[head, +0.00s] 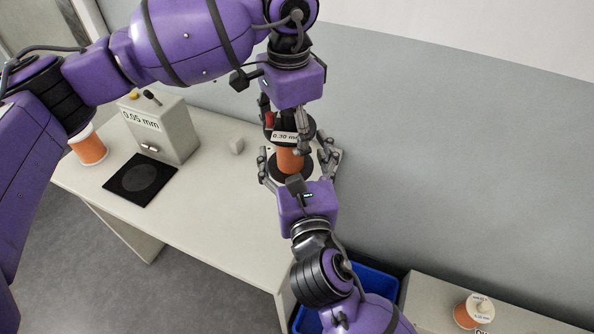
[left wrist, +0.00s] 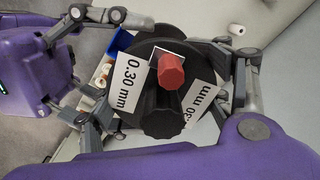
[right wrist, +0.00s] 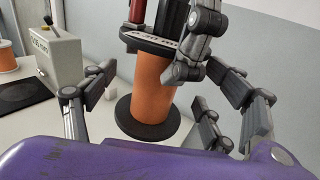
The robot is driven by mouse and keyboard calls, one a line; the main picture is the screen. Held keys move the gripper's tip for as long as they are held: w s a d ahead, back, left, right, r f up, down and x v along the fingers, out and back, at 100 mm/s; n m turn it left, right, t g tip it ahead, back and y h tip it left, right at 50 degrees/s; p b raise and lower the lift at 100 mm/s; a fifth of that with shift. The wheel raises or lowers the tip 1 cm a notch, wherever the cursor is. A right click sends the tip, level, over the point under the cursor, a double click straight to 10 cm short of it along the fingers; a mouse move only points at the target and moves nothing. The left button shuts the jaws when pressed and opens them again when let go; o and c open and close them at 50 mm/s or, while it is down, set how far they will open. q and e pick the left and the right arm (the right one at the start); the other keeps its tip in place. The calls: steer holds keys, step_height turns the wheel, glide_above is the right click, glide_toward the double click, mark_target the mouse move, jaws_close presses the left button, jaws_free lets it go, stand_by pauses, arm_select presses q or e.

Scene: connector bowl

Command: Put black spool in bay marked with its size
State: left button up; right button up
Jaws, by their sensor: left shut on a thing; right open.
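The black spool (head: 291,172) has black flanges and an orange winding and stands upright near the table's back right corner. Its upper flange bears 0.30 mm labels, readable in the left wrist view (left wrist: 150,75). A black post and a red knob (left wrist: 171,70) rise from its top. My left gripper (head: 286,130) is above, shut on the spool's upper part. My right gripper (head: 294,165) is open, with its fingers on both sides of the orange winding; the right wrist view shows the winding (right wrist: 150,82) and lower flange between them. No bay marking 0.30 mm is readable.
A grey box (head: 162,128) marked 0.05 mm stands behind a black pad (head: 140,179). A white-flanged orange spool (head: 88,148) is at the far left. A small pale block (head: 236,146) lies mid-table. A blue bin (head: 375,280) and another orange spool (head: 466,316) are lower right.

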arm_select(q)
steer(key=shift+s+d, duration=0.3)
steer(key=shift+d, duration=0.1)
arm_select(e)
steer(key=shift+w+a, duration=0.25)
steer(key=shift+w, duration=0.3)
steer(key=shift+w+a, duration=0.25)
steer(key=shift+w, duration=0.3)
steer(key=shift+o, duration=1)
steer(key=shift+r, duration=0.1)
arm_select(q)
steer(key=shift+d+r, duration=0.1)
arm_select(e)
steer(key=shift+a, duration=0.15)
steer(key=c, duration=1.4)
arm_select(q)
steer(key=o, duration=1.2)
arm_select(e)
steer(key=shift+o, duration=0.2)
arm_select(q)
steer(key=o, duration=0.5)
arm_select(e)
steer(key=shift+c, duration=0.8)
